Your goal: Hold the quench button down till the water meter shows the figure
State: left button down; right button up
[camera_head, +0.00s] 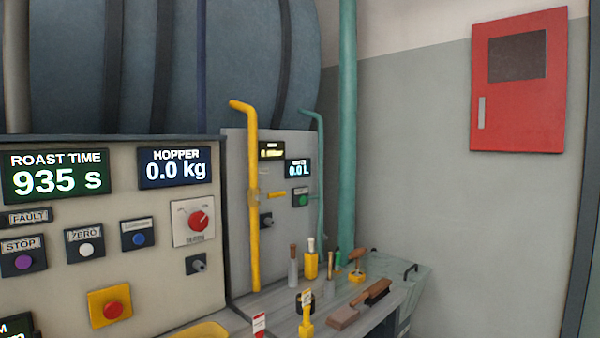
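The water meter (298,168) is a small dark display on the grey side panel, and it reads 0.0 L. Its small heading is blurred. Just below it is a button plate with a green button (302,200). Its label is too small to read, so I cannot tell for certain that it is the quench button. Nothing is touching the green button. A yellow pipe stands to the left of it and a thin teal pipe to the right. Neither of my grippers is in view.
The yellow pipe (253,200) stands before the grey panel. A bench below holds several brushes, yellow-based tools and a tan block (343,317). The near control panel has a ROAST TIME display (56,175) at 935 s and several buttons. A red cabinet (518,85) hangs at right.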

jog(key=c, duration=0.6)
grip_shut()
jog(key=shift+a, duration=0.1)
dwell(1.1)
